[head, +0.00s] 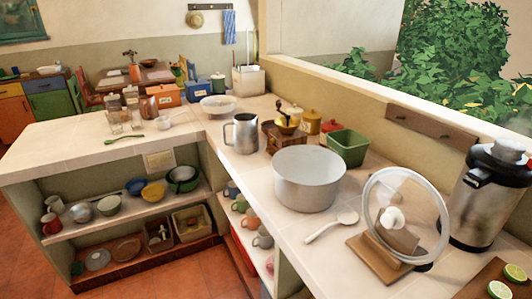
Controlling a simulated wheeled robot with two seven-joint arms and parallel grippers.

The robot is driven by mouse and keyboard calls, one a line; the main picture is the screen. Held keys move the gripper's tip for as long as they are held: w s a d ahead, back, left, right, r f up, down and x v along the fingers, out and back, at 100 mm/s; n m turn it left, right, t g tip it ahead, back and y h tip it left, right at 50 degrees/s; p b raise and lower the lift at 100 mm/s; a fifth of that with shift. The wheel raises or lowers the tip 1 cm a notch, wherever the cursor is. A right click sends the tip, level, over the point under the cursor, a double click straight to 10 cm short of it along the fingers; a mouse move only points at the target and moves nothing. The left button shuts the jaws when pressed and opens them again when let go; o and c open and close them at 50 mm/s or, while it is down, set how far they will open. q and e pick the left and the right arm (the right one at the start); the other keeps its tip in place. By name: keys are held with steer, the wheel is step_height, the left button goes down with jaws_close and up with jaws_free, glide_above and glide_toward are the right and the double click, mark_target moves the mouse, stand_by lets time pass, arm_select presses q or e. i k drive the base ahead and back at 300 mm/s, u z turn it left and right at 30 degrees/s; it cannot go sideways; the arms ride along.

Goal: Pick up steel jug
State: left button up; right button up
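The steel jug (242,135) is a silver, upright jug with a handle on its left side. It stands on the tiled counter near the inner corner, left of and behind a large steel pot (310,178). A small wooden box (283,135), which looks like a coffee grinder, stands close to its right. Nothing hides the jug in the head view. Neither of my grippers shows in this view.
A glass lid (401,222) leans in a wooden stand at the front right, with a white spoon (331,226) beside it. A green container (348,147) stands behind the pot. A white bowl (218,104) is behind the jug.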

mark_target(245, 131)
steer(key=k, duration=0.5)
steer(key=u, duration=1.5)
steer(key=i, duration=1.75)
steer(key=z, duration=2.55)
